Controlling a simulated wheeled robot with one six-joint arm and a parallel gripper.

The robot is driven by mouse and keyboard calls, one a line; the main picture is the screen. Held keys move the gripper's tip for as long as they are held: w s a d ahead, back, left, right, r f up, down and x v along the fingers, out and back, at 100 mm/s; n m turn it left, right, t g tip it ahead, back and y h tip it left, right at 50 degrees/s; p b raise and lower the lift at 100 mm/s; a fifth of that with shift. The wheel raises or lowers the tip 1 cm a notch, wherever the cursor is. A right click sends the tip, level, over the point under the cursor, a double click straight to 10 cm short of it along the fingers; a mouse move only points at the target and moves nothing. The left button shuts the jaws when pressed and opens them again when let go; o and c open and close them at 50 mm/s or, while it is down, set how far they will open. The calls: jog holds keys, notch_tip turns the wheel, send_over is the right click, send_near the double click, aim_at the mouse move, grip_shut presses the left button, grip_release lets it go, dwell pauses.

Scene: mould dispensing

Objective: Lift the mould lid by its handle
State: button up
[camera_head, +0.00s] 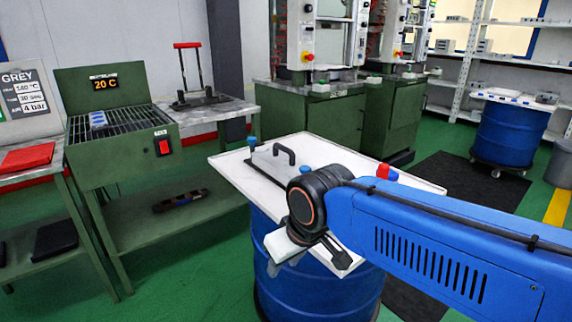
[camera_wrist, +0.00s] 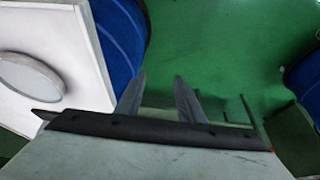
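The mould (camera_head: 265,163) is a pale grey block with a dark arched handle (camera_head: 286,153) on top. It lies on the white top (camera_head: 420,183) of a blue drum in the head view. My arm covers part of the drum top, and where lid and base part cannot be told. My gripper (camera_wrist: 159,75) is open, its two grey fingers apart with only green floor between them in the wrist view. In the head view it hangs at the near edge of the drum top, in front of the mould and apart from the handle. The handle is not recognisable in the wrist view.
Small blue and red items (camera_head: 386,172) stand on the drum top. A green heater (camera_head: 115,130) reading 20 C and a bench with a red-handled stand (camera_head: 190,75) are at left. Green presses (camera_head: 340,120) stand behind. A white surface with a round disc (camera_wrist: 30,75) fills the wrist view's left.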

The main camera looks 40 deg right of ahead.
jog(key=shift+h, duration=0.3)
jog(key=w+d+r, duration=0.1)
jog(key=w+r, duration=0.2)
jog(key=w+d+r, duration=0.1)
jog(key=w+r, duration=0.2)
jog(key=w+d+r, duration=0.1)
jog(key=w+r, duration=0.2)
jog(key=shift+w+d, duration=0.2)
jog(key=shift+d, duration=0.15)
jog(key=shift+c, duration=0.4)
notch_tip(320, 180, up, 14)
jog(key=h, duration=0.1)
send_over(283, 149)
jog(key=s+a, duration=0.2)
jog(key=s, duration=0.3)
jog(key=shift+n, duration=0.4)
jog(key=x, duration=1.2)
jog(key=shift+s+d, duration=0.1)
jog(key=shift+d, duration=0.05)
jog(key=shift+s+d+x, duration=0.1)
jog(key=shift+s+x, duration=0.05)
jog(key=shift+x, duration=1.15)
jog(key=shift+s+d+x, duration=0.15)
jog(key=shift+x, duration=1.2)
grip_shut()
